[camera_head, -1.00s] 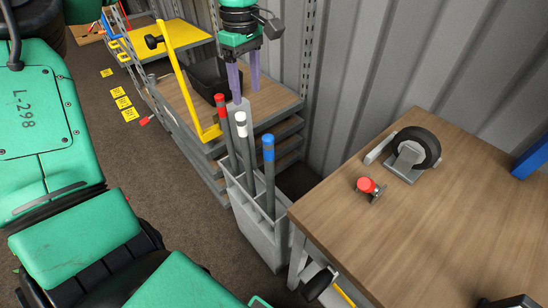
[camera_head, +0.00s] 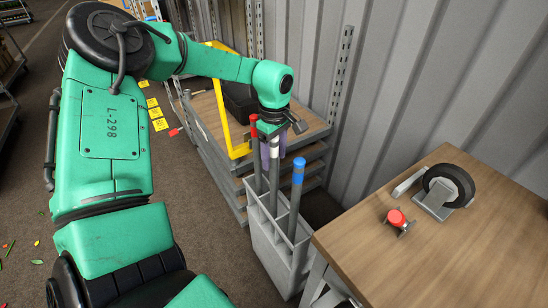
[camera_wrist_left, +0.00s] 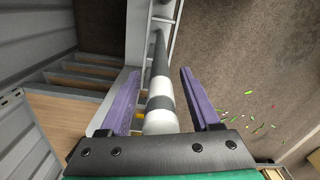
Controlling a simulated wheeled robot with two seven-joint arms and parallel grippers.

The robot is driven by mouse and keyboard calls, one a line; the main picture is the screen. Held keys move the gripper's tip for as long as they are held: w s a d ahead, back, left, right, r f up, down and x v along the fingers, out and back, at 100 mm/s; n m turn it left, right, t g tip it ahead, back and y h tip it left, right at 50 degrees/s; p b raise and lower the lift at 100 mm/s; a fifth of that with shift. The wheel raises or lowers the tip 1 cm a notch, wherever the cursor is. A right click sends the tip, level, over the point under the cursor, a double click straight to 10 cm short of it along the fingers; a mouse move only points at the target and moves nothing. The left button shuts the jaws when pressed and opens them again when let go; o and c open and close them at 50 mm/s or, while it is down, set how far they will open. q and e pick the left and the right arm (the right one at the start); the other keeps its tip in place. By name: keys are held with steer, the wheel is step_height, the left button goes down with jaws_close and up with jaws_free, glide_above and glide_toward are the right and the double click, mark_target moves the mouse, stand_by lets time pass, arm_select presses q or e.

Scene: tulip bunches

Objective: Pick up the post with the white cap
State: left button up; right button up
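The post with the white cap (camera_head: 274,148) stands upright in a grey divided holder (camera_head: 268,232). It stands between a post with a red cap (camera_head: 254,128) and a post with a blue cap (camera_head: 299,168). My left gripper (camera_head: 271,152) is at the height of the white cap. In the left wrist view, its two purple fingers (camera_wrist_left: 158,98) are open on either side of the white-capped post (camera_wrist_left: 160,104), with gaps showing on both sides. The cap's white end is close to the gripper's palm. My right gripper is not in view.
A wooden-topped table (camera_head: 470,245) with a caster wheel (camera_head: 449,187) and a red-topped part (camera_head: 396,217) is at right. A shelved cart (camera_head: 210,110) with a yellow frame stands behind the holder. A corrugated wall (camera_head: 420,80) is behind.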

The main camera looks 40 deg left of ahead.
arm_select(q)
jaws_close()
steer(key=shift+r, duration=0.1)
stand_by(1.1)
